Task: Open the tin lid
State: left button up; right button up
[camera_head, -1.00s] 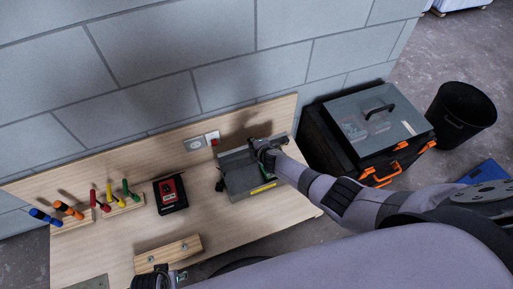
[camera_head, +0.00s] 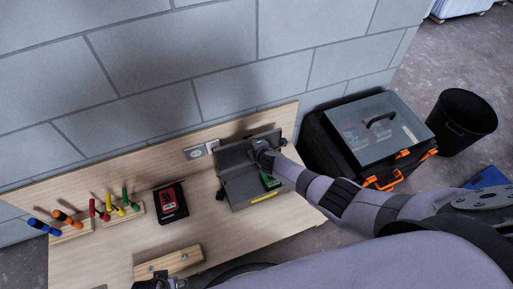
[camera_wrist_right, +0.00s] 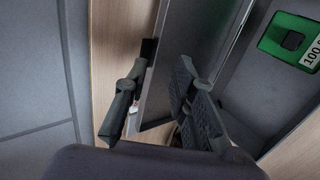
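The grey tin (camera_head: 250,194) stands on the wooden bench by the wall. Its lid (camera_head: 234,155) is tilted up at the back, and a green item (camera_head: 269,181) shows inside. In the right wrist view the green item (camera_wrist_right: 291,42) bears a label reading "100". My right gripper (camera_head: 262,147) is at the lid. In its wrist view the two fingers (camera_wrist_right: 160,95) are spread, with the lid panel (camera_wrist_right: 185,50) passing between them; firm contact on both sides is not clear. My left gripper (camera_head: 160,284) is partly visible at the bottom edge, its fingers unclear.
A black and red box (camera_head: 170,202) lies left of the tin. Screwdrivers with coloured handles (camera_head: 85,215) stand in wooden racks at the left. A wooden batten (camera_head: 168,262) lies in front. A toolbox (camera_head: 375,130) and a black bin (camera_head: 463,118) stand right of the bench.

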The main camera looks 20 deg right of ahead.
jog(key=v, duration=1.2)
dwell(0.4)
